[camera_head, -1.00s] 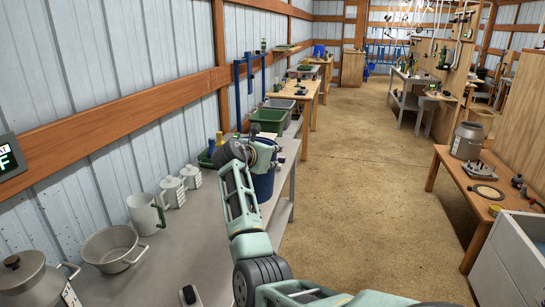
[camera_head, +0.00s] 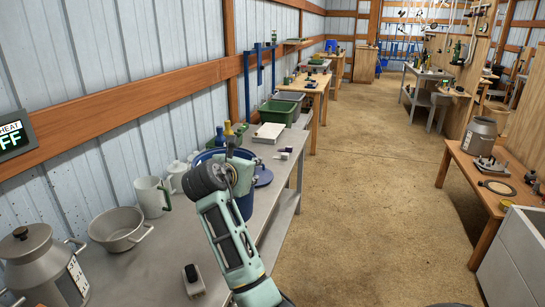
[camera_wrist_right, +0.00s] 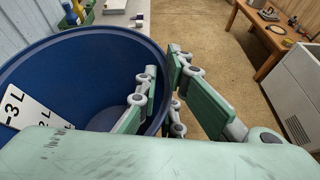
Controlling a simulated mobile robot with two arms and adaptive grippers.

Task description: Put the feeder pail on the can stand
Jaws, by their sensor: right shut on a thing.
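The blue pail (camera_head: 245,206) is over the left metal bench, with the arm covering much of it. In the right wrist view the pail (camera_wrist_right: 60,62) shows its open mouth and a white "3 L" label inside. My right gripper (camera_head: 236,166) is shut on its rim. In the right wrist view the gripper (camera_wrist_right: 162,66) has one finger inside the wall and one outside. I cannot tell whether the pail touches the bench. No thing is clearly marked as the can stand; a metal can (camera_head: 474,138) is on the wooden table (camera_head: 462,172) at the right. My left gripper is out of view.
The metal bench (camera_head: 166,262) holds a pot (camera_head: 118,229), a mug (camera_head: 151,196), a lidded can (camera_head: 38,262) and a small dark-topped block (camera_head: 193,280). The floor aisle (camera_head: 365,190) is clear.

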